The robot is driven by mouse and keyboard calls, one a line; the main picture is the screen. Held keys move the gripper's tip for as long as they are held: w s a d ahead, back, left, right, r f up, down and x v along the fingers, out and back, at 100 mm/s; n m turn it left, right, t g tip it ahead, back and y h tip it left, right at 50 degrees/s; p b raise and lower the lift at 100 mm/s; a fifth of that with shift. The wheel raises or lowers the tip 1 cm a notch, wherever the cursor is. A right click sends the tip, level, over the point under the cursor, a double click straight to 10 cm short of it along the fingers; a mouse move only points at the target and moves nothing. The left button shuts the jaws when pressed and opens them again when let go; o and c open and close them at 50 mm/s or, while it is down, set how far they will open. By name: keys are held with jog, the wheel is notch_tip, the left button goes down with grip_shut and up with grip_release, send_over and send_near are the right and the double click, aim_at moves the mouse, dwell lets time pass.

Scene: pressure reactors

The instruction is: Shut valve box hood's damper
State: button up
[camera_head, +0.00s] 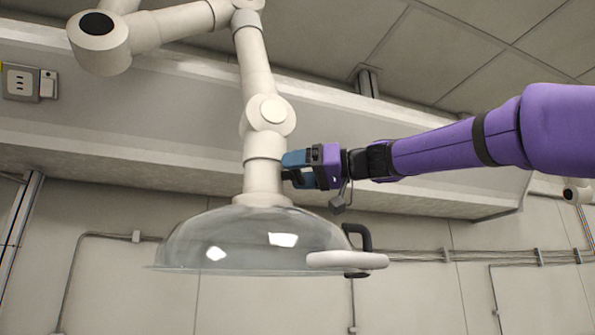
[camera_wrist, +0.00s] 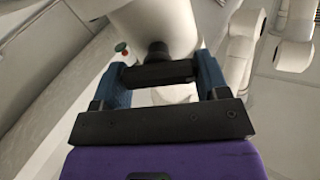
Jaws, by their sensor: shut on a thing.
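The valve box hood is a clear dome (camera_head: 250,243) under a cream jointed duct (camera_head: 263,175) in the head view. My gripper (camera_head: 290,167) reaches in from the right, its blue fingers at the duct just above the dome. In the wrist view, the blue fingers are shut on the damper's black handle (camera_wrist: 158,73), a crossbar between them. A short black stem (camera_wrist: 157,50) joins this handle to the pale duct. In the head view the handle is hidden by the gripper. The damper plate inside the duct does not show.
A white rounded grip (camera_head: 346,260) with a black bracket (camera_head: 358,237) sits on the dome's right rim, below my arm. A small red and green part (camera_wrist: 121,49) shows beside the duct. A wall ledge and pipes lie behind.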

jog(key=m, duration=0.7)
jog(key=shift+w+f, duration=0.2)
jog(key=shift+w, duration=0.05)
jog(key=m, duration=0.5)
jog(key=shift+w+d+f, duration=0.1)
jog(key=shift+f, duration=0.05)
jog(key=shift+f+m, duration=0.1)
jog(key=shift+m, duration=1.7)
jog(key=o, duration=0.9)
jog(key=shift+o, duration=0.2)
jog(key=shift+d, duration=0.1)
jog(key=v, duration=1)
jog(key=shift+d, duration=0.3)
